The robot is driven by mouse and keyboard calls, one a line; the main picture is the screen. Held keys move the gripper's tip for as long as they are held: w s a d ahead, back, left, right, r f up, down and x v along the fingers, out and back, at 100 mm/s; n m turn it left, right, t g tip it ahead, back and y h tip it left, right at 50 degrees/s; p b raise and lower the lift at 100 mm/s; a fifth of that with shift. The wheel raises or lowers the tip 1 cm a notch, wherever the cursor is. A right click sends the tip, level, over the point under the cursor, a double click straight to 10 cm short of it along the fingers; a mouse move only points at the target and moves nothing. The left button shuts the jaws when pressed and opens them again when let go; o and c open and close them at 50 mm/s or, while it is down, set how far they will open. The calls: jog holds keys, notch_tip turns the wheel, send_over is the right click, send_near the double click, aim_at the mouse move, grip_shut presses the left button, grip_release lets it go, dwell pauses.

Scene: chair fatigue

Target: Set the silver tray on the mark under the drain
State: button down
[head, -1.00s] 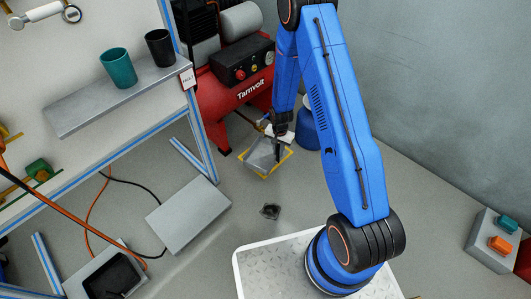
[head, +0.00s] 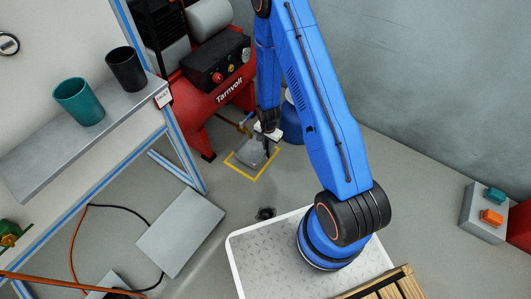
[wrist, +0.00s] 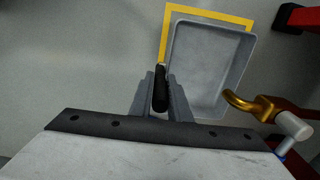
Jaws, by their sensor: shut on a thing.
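The silver tray (head: 250,155) is a shallow grey pan with a black handle (wrist: 160,88). My gripper (head: 267,140) is shut on this handle, with both fingers beside it in the wrist view (wrist: 162,92). The yellow square mark (head: 237,171) is on the floor by the red compressor. The tray overlaps it, with yellow showing along the tray's top and left sides in the wrist view (wrist: 205,12). The brass drain elbow (wrist: 250,103) overlaps the tray's lower right edge. I cannot tell whether the tray touches the floor.
The red compressor (head: 215,95) stands behind the mark, with a blue container (head: 292,122) to the right. A grey plate (head: 180,232) and a small dark thing (head: 266,213) lie nearer. A bench shelf (head: 75,140) holds two cups at left.

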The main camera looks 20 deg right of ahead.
jog(key=shift+f, duration=2.85)
jog(key=c, duration=1.7)
grip_release()
jog(key=shift+o, duration=0.2)
